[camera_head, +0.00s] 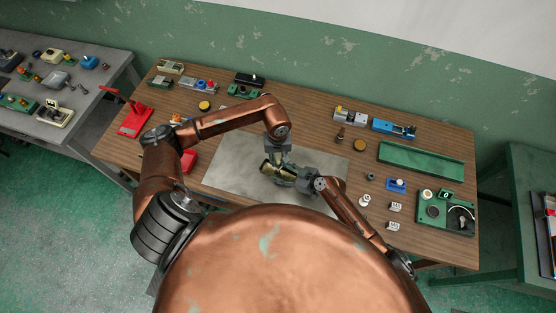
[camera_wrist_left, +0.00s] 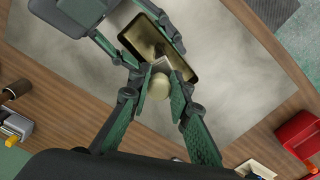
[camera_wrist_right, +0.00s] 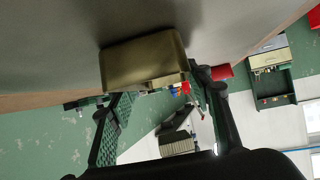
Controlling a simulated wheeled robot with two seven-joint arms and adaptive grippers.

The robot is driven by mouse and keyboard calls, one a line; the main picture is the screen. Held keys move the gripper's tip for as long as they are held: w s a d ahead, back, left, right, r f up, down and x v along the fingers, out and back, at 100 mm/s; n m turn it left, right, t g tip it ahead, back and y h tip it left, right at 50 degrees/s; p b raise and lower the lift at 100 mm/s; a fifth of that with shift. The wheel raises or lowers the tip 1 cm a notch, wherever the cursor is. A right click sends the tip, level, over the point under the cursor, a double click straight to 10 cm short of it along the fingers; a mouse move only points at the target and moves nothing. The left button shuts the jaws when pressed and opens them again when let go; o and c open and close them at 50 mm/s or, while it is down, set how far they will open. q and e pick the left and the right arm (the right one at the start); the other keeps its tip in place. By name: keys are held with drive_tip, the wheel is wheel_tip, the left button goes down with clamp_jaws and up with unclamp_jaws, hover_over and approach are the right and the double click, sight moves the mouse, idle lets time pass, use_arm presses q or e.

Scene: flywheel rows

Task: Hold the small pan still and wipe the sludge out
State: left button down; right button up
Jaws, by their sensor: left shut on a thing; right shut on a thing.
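The small pan (camera_head: 270,169) is a brass-coloured rectangular tray over the grey mat (camera_head: 230,160). In the left wrist view its open inside (camera_wrist_left: 150,38) shows brownish, darker patches that look like sludge. My left gripper (camera_head: 279,158) is above the pan, shut on a wiping tool with a cream round knob (camera_wrist_left: 160,87). The tool's pale flat end reaches into the pan; whether it touches the bottom I cannot tell. My right gripper (camera_head: 297,180) is shut on the pan from the right side. The pan's outer wall (camera_wrist_right: 145,62) shows beyond its fingers; the exact contact is unclear.
A green tray (camera_head: 420,165) and a green device box (camera_head: 445,212) stand at the right of the wooden table. Small parts lie between them and the mat. A red box (camera_head: 188,161) stands left of the mat, and several devices line the back edge.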

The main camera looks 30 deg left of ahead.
sight(278, 164)
use_arm(q)
drive_tip(key=shift+f+n, duration=1.2)
drive_tip(key=shift+f, duration=2.7)
drive_tip(key=shift+f, duration=0.6)
